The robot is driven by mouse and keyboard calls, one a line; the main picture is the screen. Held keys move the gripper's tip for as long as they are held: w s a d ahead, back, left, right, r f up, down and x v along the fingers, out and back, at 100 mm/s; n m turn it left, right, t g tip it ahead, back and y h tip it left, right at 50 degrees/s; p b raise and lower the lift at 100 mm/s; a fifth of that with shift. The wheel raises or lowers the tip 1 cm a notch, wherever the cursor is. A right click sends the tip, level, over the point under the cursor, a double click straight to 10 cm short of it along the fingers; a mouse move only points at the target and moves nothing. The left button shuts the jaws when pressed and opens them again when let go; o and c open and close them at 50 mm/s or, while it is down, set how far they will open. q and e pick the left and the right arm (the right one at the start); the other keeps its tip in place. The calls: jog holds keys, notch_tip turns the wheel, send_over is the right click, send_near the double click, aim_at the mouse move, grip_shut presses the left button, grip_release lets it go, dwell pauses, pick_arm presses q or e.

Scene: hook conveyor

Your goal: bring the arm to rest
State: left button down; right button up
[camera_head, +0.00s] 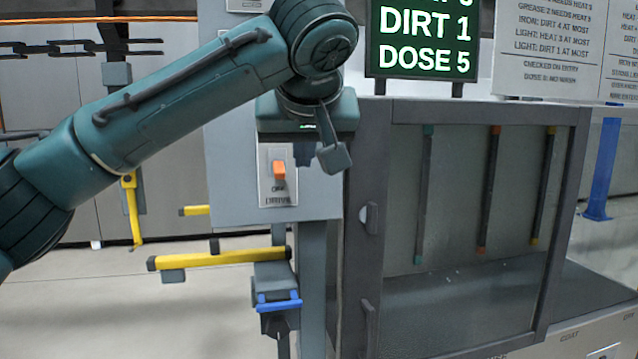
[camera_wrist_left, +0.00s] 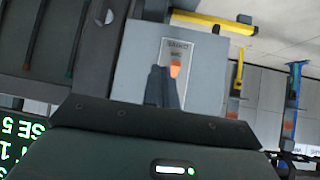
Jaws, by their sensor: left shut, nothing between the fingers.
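My left arm (camera_head: 180,95) comes in from the left, teal, and bends down at the wrist in front of a grey panel. My left gripper (camera_head: 304,160) is beside the orange switch (camera_head: 279,169), just to its right in the head view. In the left wrist view my left gripper's dark fingers (camera_wrist_left: 163,78) are together and empty, close to the orange switch (camera_wrist_left: 175,71) on its pale plate. Whether they touch the switch I cannot tell. My right gripper is in neither view.
A glass-fronted cabinet (camera_head: 376,200) stands right of the panel (camera_head: 233,190), with a green-lit sign (camera_head: 425,38) above reading DIRT 1, DOSE 5. A yellow bar (camera_head: 215,260) and a blue-topped bracket (camera_head: 278,302) jut out below the panel. The floor at lower left is clear.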

pick_arm(q)
jog(key=w+d+f+m+g+h, duration=0.1)
jog(key=d+f+m+h, duration=0.25)
jog(key=f, duration=1.15)
jog(key=w+d+f+m+g+h, duration=0.15)
jog(key=d+f+h, duration=0.35)
jog(key=f, duration=1)
jog(key=s+a+f+n+t, duration=0.1)
jog(key=s+a+f, duration=0.15)
jog(key=f, duration=0.65)
jog(key=s+a+f+t, duration=0.15)
jog(key=s+f, duration=0.25)
jog(key=f, duration=0.4)
jog(key=s+a+f+y, duration=0.2)
jog(key=s+a+f, duration=0.5)
jog(key=s, duration=0.3)
jog(key=s+a+f+y, duration=0.2)
jog(key=s+a+f, duration=0.5)
jog(key=s, duration=0.3)
jog(key=shift+s+a+f+m, duration=0.25)
jog(key=shift+a+f+m, duration=0.1)
jog(key=shift+a+m, duration=0.1)
jog(key=shift+d, duration=0.1)
